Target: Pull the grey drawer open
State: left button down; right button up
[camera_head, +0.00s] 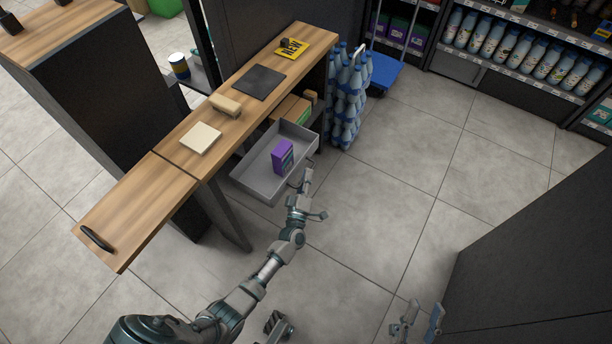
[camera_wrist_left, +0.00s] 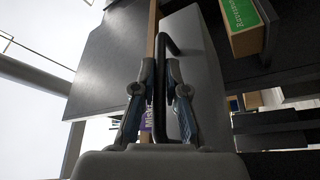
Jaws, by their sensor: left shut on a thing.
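The grey drawer (camera_head: 258,174) stands pulled out from under the wooden counter, its inside showing from above. A purple box (camera_head: 283,156) stands inside it. My left gripper (camera_head: 306,180) is at the drawer's front. In the left wrist view, my left gripper (camera_wrist_left: 163,72) is shut on the dark bar handle (camera_wrist_left: 168,45), beside the grey drawer front (camera_wrist_left: 194,75). A bit of purple shows behind the fingers there. My right gripper (camera_head: 417,320) is low in the head view, its fingers apart and empty, away from the drawer.
The wooden counter (camera_head: 180,165) holds a pale block, a tan block, a dark mat and a yellow sign. A rack of blue-capped bottles (camera_head: 348,100) stands just beyond the drawer. A dark cabinet (camera_head: 540,250) is at right. The floor between is clear.

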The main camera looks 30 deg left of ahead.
pick_arm(q)
jog(key=c, duration=1.4)
grip_release()
jog(key=shift+s+f, duration=0.1)
jog(key=shift+f, duration=0.3)
jog(key=shift+o, duration=1)
jog(key=shift+r, duration=0.15)
jog(key=v, duration=1.2)
jog(key=shift+a, duration=0.1)
